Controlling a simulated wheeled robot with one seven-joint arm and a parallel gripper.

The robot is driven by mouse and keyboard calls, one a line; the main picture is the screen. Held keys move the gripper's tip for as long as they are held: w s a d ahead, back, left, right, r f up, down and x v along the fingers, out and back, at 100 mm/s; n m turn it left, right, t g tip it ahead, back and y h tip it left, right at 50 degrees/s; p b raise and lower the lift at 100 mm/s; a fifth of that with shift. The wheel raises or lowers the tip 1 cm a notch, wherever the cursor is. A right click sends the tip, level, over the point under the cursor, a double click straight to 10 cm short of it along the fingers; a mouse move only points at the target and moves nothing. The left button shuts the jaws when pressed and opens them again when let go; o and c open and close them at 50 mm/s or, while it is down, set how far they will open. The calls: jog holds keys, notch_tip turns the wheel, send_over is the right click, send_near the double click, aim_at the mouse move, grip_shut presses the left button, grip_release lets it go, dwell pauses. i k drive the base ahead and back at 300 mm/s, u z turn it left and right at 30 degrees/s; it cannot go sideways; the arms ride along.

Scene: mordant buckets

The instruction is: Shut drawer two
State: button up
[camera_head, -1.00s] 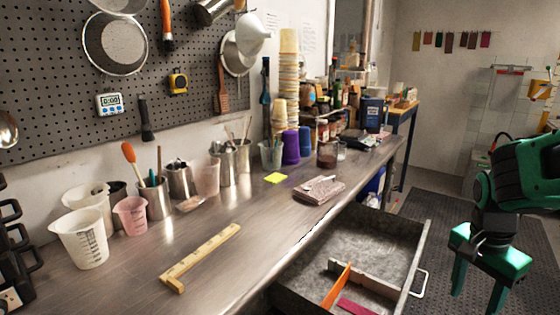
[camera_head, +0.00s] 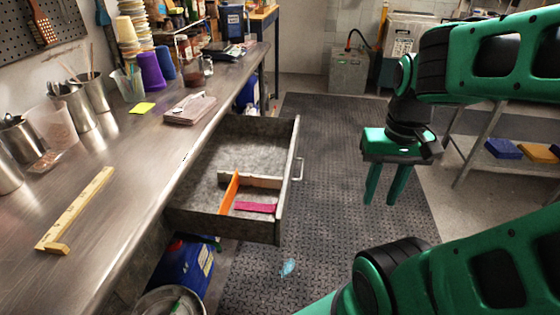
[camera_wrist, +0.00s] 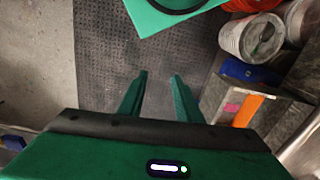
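A grey metal drawer (camera_head: 284,190) stands pulled out from under the workbench, with its bar handle (camera_head: 299,169) on the front. No number shows on it, so I cannot tell that it is drawer two. An orange divider (camera_head: 229,190), a pale divider and a magenta piece (camera_head: 254,207) lie inside. My gripper (camera_head: 384,200) hangs over the floor to the right of the drawer front, fingers down, apart from the handle. Its fingers are parted and empty in the wrist view (camera_wrist: 158,76), where the drawer's orange divider (camera_wrist: 247,110) shows at right.
The workbench (camera_head: 120,160) runs along the left, with a wooden bar (camera_head: 78,210), cups and tools on it. A blue container (camera_head: 183,272) stands below the drawer. The dark floor mat (camera_head: 325,140) right of the drawer is mostly clear; a shelf with bins (camera_head: 503,148) stands farther right.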

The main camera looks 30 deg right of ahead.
aim_at(262, 149)
jog(key=k, duration=0.45)
jog(key=u, duration=0.7)
jog(key=k, duration=0.55)
jog(key=z, duration=0.95)
jog(key=i, duration=1)
jog(key=u, duration=0.05)
